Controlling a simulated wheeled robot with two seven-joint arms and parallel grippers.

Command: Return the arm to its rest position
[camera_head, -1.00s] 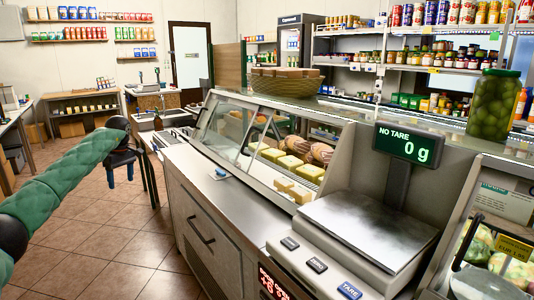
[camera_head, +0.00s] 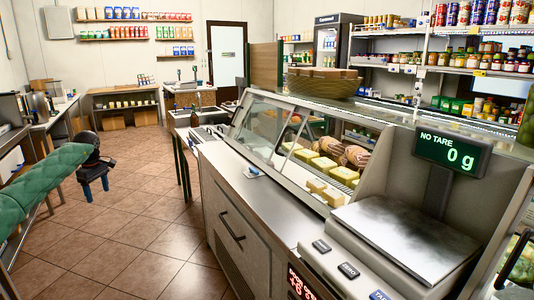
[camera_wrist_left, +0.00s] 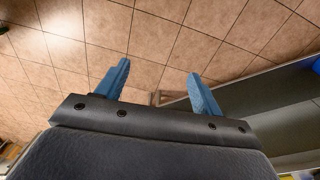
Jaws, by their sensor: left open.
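My left arm, in a padded green sleeve, comes in from the left edge of the head view. My left gripper (camera_head: 95,188) hangs at its end over the tiled floor, with dark body and blue fingers pointing down. In the left wrist view its two blue fingers (camera_wrist_left: 160,92) stand wide apart with nothing between them, and floor tiles show beyond. The gripper is open and empty, left of the counter and apart from it. My right gripper is not in view.
The deli counter (camera_head: 228,188) with a glass case and a scale (camera_head: 410,235) fills the right side. A side table (camera_head: 38,128) stands at the left wall, near my arm. Open tiled floor (camera_head: 140,220) lies between them.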

